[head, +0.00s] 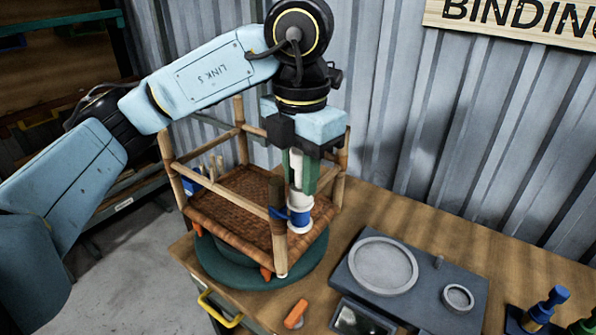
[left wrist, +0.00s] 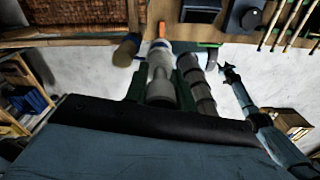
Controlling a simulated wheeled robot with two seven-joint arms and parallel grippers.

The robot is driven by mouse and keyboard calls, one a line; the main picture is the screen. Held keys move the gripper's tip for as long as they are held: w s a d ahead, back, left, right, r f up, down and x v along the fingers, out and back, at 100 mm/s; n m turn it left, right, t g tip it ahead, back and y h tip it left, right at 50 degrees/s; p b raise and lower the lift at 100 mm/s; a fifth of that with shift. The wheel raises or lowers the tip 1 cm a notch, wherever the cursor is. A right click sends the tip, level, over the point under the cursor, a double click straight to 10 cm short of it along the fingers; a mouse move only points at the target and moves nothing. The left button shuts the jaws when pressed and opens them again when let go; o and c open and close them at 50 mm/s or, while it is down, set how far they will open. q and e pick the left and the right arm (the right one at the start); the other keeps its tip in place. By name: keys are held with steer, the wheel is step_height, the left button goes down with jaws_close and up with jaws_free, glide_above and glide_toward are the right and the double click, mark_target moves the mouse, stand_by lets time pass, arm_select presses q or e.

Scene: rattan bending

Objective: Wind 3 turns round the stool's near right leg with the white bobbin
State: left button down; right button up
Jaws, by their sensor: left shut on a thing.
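The rattan stool (head: 235,190), with a brown woven panel, stands on a dark green round turntable (head: 222,268). Its near right leg (head: 279,235) is upright, with a dark upper part and a small blue band beside the bobbin. My left gripper (head: 302,175) points down just right of that leg, shut on the white bobbin (head: 298,225), which has blue bands. The bobbin is beside the leg; whether they touch is unclear. The bobbin also shows in the left wrist view (left wrist: 160,80). My right gripper is not in the head view; a dark forked tip in the wrist view is unclear.
An orange tool (head: 296,314) lies on the wooden bench (head: 345,210) in front of the turntable. A grey station (head: 420,275) with round dishes is to the right, with blue and green bobbins (head: 548,305) beyond. A corrugated wall is behind.

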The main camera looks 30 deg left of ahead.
arm_select(q)
steer(key=shift+r, duration=0.15)
step_height(320, 180, up, 11)
steer(key=p, duration=0.9)
steer(key=shift+f, duration=0.2)
